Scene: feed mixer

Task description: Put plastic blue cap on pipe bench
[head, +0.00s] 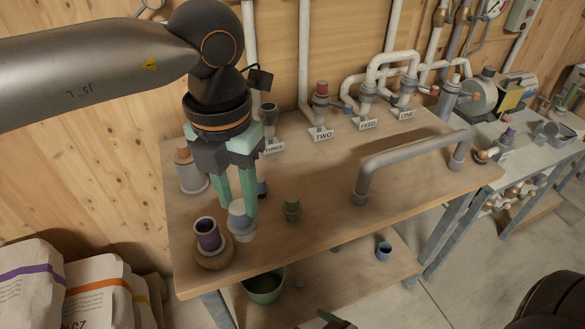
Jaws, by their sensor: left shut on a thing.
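The pipe bench (315,215) is a wooden-topped table in the middle of the head view. My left gripper (236,205) points down over its front left part, with green fingers shut on a pale blue cap (238,212). The cap is between the fingertips, directly above a pale blue-white round piece (243,230); I cannot tell whether they touch. A dark blue piece (262,188) shows partly behind the fingers. A small green-topped piece (292,208) stands to the right. A green tip at the bottom edge may be my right gripper (332,318); its jaws are not clear.
A purple-lined cup (208,236) on a round wooden base stands left of the cap. Labelled pipe stubs line the back, one red-capped (321,92). A grey bent pipe rail (412,152) rises at the right. A blue cup (384,250) and green bucket (264,287) sit below.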

